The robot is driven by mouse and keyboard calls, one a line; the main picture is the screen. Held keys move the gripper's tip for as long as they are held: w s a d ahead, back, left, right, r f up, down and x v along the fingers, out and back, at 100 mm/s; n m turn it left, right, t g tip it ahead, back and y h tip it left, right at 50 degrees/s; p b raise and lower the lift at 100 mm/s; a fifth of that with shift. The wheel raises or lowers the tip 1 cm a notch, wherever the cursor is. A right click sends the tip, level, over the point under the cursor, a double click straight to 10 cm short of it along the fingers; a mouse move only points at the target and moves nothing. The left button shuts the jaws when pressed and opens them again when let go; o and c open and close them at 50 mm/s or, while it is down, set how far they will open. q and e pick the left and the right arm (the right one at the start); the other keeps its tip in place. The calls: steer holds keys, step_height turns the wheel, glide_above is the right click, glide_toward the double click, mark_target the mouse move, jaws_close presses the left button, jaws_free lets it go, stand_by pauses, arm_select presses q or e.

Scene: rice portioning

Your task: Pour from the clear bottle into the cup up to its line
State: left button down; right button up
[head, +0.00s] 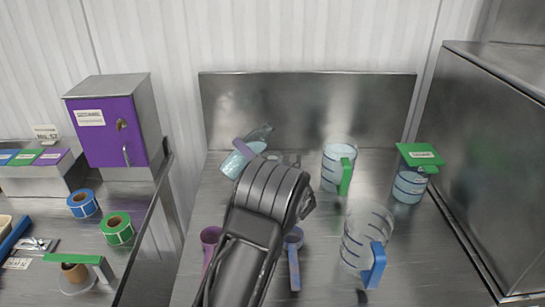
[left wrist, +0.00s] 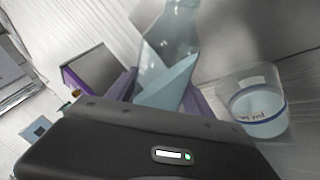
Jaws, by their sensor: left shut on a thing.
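The clear bottle (head: 233,164) holds pale blue liquid and is tilted above the steel table, left of centre in the head view. It also shows in the left wrist view (left wrist: 172,80), between two purple fingers. My left gripper (head: 243,150) is shut on the bottle; its own wrist hides most of it. A clear cup (left wrist: 258,112) with a blue line and "ml" print stands right of the bottle in the left wrist view. Pale liquid seems to be in it. In the head view only a clear rim (head: 284,158) shows behind my wrist. I cannot tell whether liquid is flowing.
A green-handled jug (head: 336,170) with pale liquid, a blue-handled jug (head: 358,240) and a green-topped container (head: 410,187) stand on the right. A purple scoop (head: 210,237) and a blue scoop (head: 294,262) flank my arm. A purple-doored box (head: 108,135) stands left.

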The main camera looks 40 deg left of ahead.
arm_select(q)
steer(key=shift+s+a+f+m, duration=0.1)
steer(key=shift+s+f+m, duration=0.15)
steer(key=shift+m, duration=0.35)
steer(key=shift+s+a+f+m, duration=0.1)
steer(key=shift+f+m, duration=0.1)
steer(key=shift+m, duration=0.4)
stand_by(1.9)
steer(key=shift+s+r+m+t+p, duration=0.15)
steer(key=shift+r+m+t+p, duration=0.25)
steer(key=shift+r+m+p, duration=0.55)
stand_by(1.5)
steer(key=shift+s+a+f+m+p, duration=0.1)
steer(key=shift+s+m+p, duration=0.1)
steer(key=shift+m+p, duration=1.05)
stand_by(1.2)
